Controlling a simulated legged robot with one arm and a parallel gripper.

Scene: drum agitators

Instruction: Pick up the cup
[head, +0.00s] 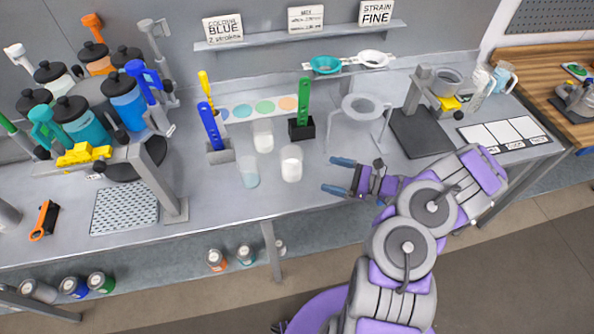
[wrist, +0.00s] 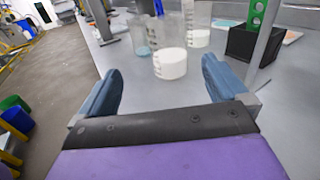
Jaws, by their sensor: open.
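Several clear cups stand on the grey bench. One cup with white contents (head: 291,163) is nearest my gripper in the head view; it also shows ahead of the fingers in the wrist view (wrist: 169,62). A second cup with white contents (head: 263,136) stands behind it. A cup with pale blue contents (head: 249,173) stands to its left. My gripper (head: 336,175) is open and empty, with its blue fingers to the right of the nearest cup and apart from it. In the wrist view the fingers (wrist: 172,92) are spread wide. Which cup is meant cannot be told.
A black holder with a green tool (head: 302,126) stands behind the cups. A ring stand (head: 366,106) is to the right. A grey holder with a blue tool (head: 219,152) is on the left. The bench's front edge (head: 230,217) runs below the cups.

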